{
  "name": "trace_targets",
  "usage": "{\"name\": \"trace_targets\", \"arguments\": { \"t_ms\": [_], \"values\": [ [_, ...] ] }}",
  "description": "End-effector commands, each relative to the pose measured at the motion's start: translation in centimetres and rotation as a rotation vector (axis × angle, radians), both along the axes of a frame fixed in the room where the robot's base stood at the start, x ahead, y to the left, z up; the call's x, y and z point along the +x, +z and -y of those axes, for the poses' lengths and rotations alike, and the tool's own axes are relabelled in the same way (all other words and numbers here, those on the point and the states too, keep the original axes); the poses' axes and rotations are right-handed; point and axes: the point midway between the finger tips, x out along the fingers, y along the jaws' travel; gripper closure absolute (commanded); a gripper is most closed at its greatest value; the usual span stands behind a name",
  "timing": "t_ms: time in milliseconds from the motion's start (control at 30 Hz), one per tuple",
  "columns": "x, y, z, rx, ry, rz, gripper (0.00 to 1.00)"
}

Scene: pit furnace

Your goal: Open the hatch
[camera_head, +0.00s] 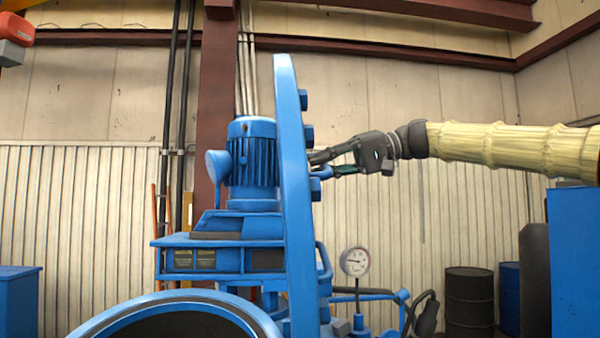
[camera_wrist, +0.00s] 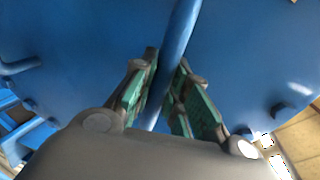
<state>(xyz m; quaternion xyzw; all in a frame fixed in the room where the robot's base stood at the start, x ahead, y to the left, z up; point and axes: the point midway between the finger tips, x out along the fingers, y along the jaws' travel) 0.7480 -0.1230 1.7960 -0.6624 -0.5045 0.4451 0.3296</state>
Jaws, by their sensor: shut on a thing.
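The hatch (camera_head: 293,200) is a blue round lid, seen nearly edge-on and standing upright in the head view, with several bolts on its right face. The round blue opening (camera_head: 100,322) is uncovered below and to its left, dark inside. My gripper (camera_head: 318,166) reaches in from the right to the lid's bolted face. In the wrist view the lid's blue face (camera_wrist: 235,50) fills the background. A blue bar handle (camera_wrist: 178,45) runs between the green-padded fingers of my gripper (camera_wrist: 162,95), which are closed around it.
A blue motor (camera_head: 252,160) stands on a blue bracket just left of the lid. A pressure gauge (camera_head: 354,262) and pipes are at the lower right. Dark barrels (camera_head: 469,300) and a blue cabinet (camera_head: 574,260) stand farther right. A brown column (camera_head: 215,100) rises behind the motor.

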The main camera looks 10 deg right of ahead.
Motion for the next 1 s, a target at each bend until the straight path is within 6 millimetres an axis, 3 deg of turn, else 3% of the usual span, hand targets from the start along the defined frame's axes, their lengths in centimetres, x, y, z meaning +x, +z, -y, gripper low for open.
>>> {"name": "trace_targets", "arguments": {
  "t_ms": [100, 300, 900, 933, 1000],
  "values": [
    [-0.1, -0.1, 1.7, 0.038, 0.019, 0.001, 1.00],
    [-0.1, -0.3, 3.3, 0.077, 0.041, 0.000, 1.00],
    [-0.1, -0.4, 4.0, 0.094, 0.055, 0.000, 1.00],
    [-0.1, -0.4, 4.0, 0.094, 0.055, 0.000, 0.79],
    [-0.1, -0.4, 4.0, 0.094, 0.055, 0.000, 0.66]
  ]
}}
